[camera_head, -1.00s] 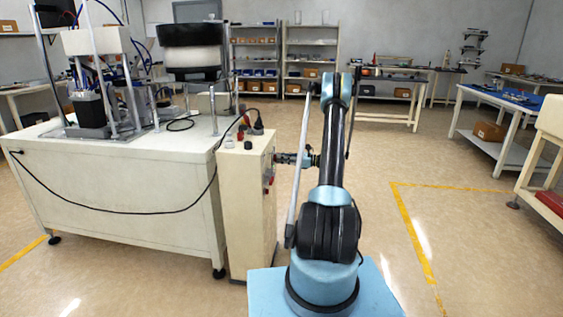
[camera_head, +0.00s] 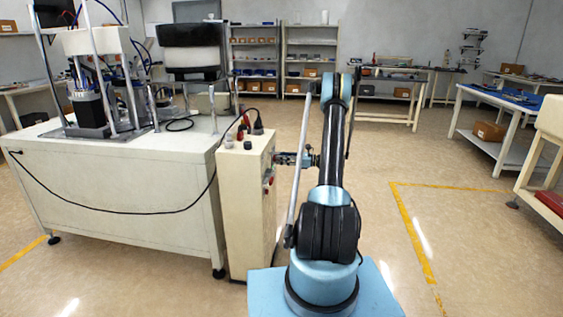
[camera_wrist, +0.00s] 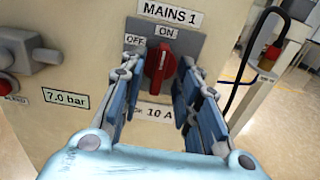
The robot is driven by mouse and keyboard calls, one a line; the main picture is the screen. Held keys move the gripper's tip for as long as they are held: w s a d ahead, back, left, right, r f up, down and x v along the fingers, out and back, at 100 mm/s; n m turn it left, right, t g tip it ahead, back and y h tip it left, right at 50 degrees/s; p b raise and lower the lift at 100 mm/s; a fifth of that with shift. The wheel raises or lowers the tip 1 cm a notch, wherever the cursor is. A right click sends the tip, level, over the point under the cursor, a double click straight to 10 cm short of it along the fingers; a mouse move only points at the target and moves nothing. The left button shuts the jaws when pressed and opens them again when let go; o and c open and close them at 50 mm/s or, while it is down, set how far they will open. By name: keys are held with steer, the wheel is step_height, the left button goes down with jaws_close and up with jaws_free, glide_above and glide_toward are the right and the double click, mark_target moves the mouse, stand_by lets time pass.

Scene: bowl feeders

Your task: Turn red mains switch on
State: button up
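The red mains switch (camera_wrist: 160,66) is a rotary knob on the beige cabinet's panel, under a "MAINS 1" label. "OFF" stands at its upper left and "ON" above it. Its handle is nearly upright, with the upper end towards "ON". My gripper (camera_wrist: 160,62) is open, with one finger on each side of the knob and a visible gap on both sides. In the head view, my gripper (camera_head: 284,158) is at the right face of the beige cabinet (camera_head: 246,215). The knob is too small to make out clearly there.
A grey fitting (camera_wrist: 25,50) sticks out from the panel at the left, beside a "7.0 bar" label (camera_wrist: 66,98). A black cable (camera_wrist: 250,65) hangs at the right. The white machine table (camera_head: 120,190) stands left of the cabinet.

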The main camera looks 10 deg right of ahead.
steer(key=v, duration=1.2)
steer(key=s+a+r+n+g+h, duration=0.2)
steer(key=s+a+r+n+h, duration=0.3)
steer(key=a+r, duration=0.6)
steer(key=s+a+r+n+g+h, duration=0.1)
steer(key=s+a+r+n, duration=0.2)
steer(key=s, duration=0.4)
steer(key=s+a+r+n+h, duration=0.1)
steer(key=s+a+r+h, duration=0.1)
steer(key=s+r, duration=0.35)
steer(key=s+a+f+n+h, duration=0.2)
steer(key=s+n+h, duration=0.3)
steer(key=s, duration=1.4)
steer(key=s+d+f+n+h, duration=0.2)
steer(key=s+d+f+n, duration=0.1)
steer(key=s, duration=0.5)
steer(key=s+d+f+n+h, duration=0.2)
steer(key=s+f+n, duration=0.3)
steer(key=s, duration=0.3)
steer(key=shift+s+d+f, duration=0.2)
steer(key=shift+s+d, duration=0.05)
steer(key=shift+d, duration=0.3)
